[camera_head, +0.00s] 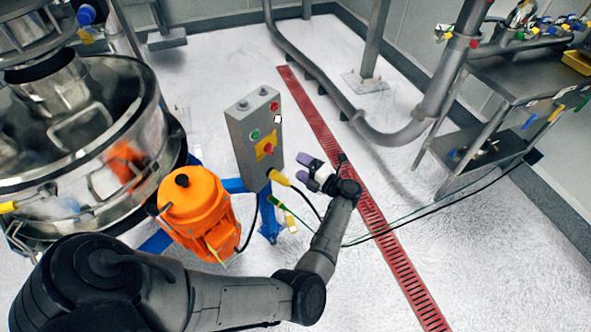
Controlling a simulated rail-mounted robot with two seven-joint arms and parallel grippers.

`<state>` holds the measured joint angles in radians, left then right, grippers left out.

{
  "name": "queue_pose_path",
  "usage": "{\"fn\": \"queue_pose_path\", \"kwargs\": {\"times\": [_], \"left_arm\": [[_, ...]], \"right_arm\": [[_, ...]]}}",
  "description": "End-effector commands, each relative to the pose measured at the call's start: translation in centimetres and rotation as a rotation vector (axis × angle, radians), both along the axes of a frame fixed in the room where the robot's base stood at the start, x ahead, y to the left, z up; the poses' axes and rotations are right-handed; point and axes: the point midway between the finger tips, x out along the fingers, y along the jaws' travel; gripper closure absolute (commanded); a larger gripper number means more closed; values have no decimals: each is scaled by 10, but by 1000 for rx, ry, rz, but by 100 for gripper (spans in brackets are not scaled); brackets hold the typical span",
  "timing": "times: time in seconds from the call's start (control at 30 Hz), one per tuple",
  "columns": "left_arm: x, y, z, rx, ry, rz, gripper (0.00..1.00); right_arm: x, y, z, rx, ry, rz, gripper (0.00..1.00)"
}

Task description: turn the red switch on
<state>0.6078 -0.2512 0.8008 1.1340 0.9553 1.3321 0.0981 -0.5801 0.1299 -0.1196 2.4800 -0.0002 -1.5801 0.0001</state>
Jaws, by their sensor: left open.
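A grey control box (240,128) stands upright on a blue frame beside the sifter. Its front has a red switch on a yellow plate (267,148), a green button (254,135), a red button (274,106) and a small white button (278,119). The switch's exact setting is too small to tell. My left gripper (290,166), with purple finger pads, is open and empty. It is just right of the box's lower front, close to the red switch. I cannot tell whether a fingertip touches the box. My right gripper is out of view.
Cables with yellow connectors (279,178) hang under the box, near my gripper. A red floor grate (385,235) and a thick grey pipe (335,100) lie to the right.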

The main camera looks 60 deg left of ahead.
Motion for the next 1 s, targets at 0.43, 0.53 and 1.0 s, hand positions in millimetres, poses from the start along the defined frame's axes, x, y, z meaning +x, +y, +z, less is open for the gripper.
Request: {"fn": "queue_pose_path", "kwargs": {"times": [0.43, 0.53, 1.0], "left_arm": [[7, -8, 0, 0, 1, 4, 23], [7, -8, 0, 0, 1, 4, 23], [9, -7, 0, -3, 5, -7, 23]], "right_arm": [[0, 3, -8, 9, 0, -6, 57], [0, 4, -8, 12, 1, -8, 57], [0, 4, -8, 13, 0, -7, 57]]}}
